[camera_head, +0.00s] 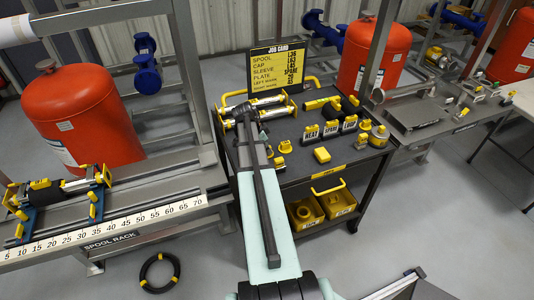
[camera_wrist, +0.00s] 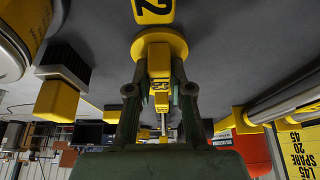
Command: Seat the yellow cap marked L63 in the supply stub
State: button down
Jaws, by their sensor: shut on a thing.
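In the wrist view my gripper (camera_wrist: 160,82) is shut on the narrow grip of a yellow cap (camera_wrist: 158,46) with a round flange. No L63 mark is readable on it. Several small yellow pieces, one a low block (camera_head: 321,154), stand on the cart. I cannot single out the supply stub.
The job card (camera_head: 277,67) stands at the cart's back; its cap line appears to read L63. Black blocks with white labels (camera_head: 331,130) stand right of my arm. Yellow bins (camera_head: 305,213) sit on the lower shelf. The spool rack (camera_head: 150,216) is at left.

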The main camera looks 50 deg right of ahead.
jog(key=shift+r, duration=0.15)
jog(key=shift+r+p, duration=1.4)
jog(key=shift+r, duration=2)
jog(key=shift+a, duration=0.1)
